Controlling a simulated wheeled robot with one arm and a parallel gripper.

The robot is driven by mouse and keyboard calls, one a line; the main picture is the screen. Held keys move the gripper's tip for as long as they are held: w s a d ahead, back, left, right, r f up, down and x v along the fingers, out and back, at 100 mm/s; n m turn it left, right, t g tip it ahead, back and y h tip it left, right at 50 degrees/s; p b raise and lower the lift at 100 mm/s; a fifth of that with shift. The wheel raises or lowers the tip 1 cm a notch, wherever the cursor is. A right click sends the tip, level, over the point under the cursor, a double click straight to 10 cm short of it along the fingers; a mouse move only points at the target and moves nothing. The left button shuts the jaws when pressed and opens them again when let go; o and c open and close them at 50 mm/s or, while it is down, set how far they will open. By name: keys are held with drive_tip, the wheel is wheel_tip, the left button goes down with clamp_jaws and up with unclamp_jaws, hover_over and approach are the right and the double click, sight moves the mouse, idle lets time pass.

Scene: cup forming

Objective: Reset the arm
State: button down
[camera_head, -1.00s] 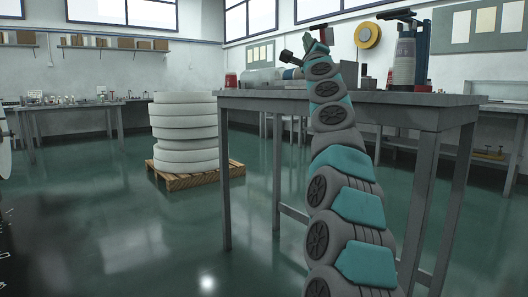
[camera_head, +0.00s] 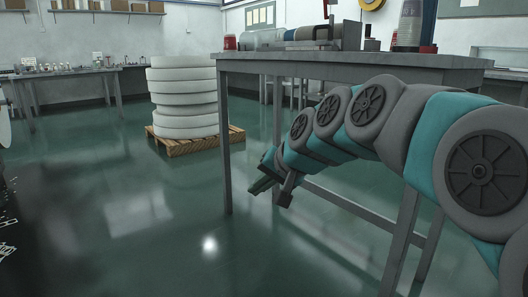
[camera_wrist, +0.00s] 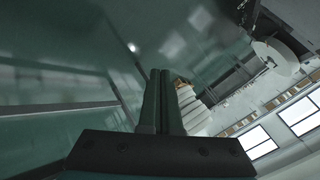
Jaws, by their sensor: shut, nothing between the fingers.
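My gripper (camera_head: 272,190) hangs at the end of my grey and teal arm, low in front of the workbench (camera_head: 330,62) and below its top in the head view. It points down and to the left, over the floor. In the wrist view my gripper (camera_wrist: 160,82) has its two fingers side by side, shut, with nothing held.
A stack of white rolls (camera_head: 183,98) stands on a wooden pallet (camera_head: 200,146) left of the workbench. Cups (camera_head: 410,22) and a machine stand on the bench.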

drive_tip(key=s+d+f+n+g+h, duration=0.1)
drive_tip(key=s+d+f+g+h, duration=0.3)
drive_tip(key=s+f, duration=0.6)
drive_tip(key=s+d+f+n+g, duration=0.15)
drive_tip(key=s+d+f, duration=0.45)
drive_tip(key=s, duration=0.7)
drive_tip(key=s+d+f+g+h, duration=0.25)
drive_tip(key=s+d+f, duration=0.4)
drive_tip(key=s, duration=0.55)
wheel_tip(320, 180, up, 15)
drive_tip(key=p, duration=1.5)
drive_tip(key=shift+g, duration=0.4)
drive_tip(key=shift+a+f+y, duration=0.1)
drive_tip(key=shift+f+y, duration=0.05)
drive_tip(key=shift+y, duration=0.1)
